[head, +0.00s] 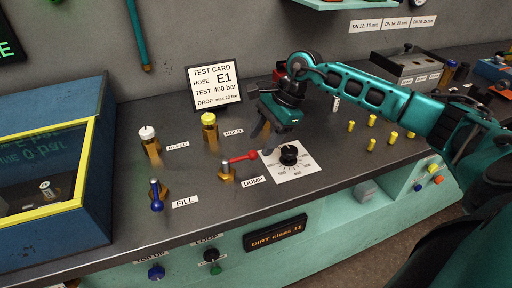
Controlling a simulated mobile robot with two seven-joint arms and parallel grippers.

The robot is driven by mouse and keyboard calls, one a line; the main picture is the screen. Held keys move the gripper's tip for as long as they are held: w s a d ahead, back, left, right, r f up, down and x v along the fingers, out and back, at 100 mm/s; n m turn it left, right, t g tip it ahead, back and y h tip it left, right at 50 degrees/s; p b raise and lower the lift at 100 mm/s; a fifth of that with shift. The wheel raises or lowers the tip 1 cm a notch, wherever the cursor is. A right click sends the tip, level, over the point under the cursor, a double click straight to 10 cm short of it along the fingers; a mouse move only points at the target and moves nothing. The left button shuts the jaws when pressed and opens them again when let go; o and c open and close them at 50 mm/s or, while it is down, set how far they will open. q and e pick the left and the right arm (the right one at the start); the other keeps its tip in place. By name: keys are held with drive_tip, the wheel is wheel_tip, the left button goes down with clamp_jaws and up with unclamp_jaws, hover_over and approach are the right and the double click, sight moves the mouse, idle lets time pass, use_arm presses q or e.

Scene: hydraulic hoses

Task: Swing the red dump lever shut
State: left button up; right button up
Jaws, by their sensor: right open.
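The red dump lever (243,156) sticks out sideways to the right from its brass valve (226,173), beside the DUMP label (253,182). Its red knob end lies near the dial plate. My right gripper (262,131) is above and behind the lever, fingers pointing down, open and apart from it. I see nothing between its fingers. My left gripper is not in view.
A black dial on a white plate (306,170) stands right of the lever. The blue fill lever (156,196), bleed valve (149,142) and hold valve (210,128) are to the left. A test card (213,87) stands behind. Several yellow pegs are at right.

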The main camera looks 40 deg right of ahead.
sight(256, 152)
drive_tip(key=shift+x, duration=2.1)
drive_tip(key=shift+c, duration=0.3)
clamp_jaws()
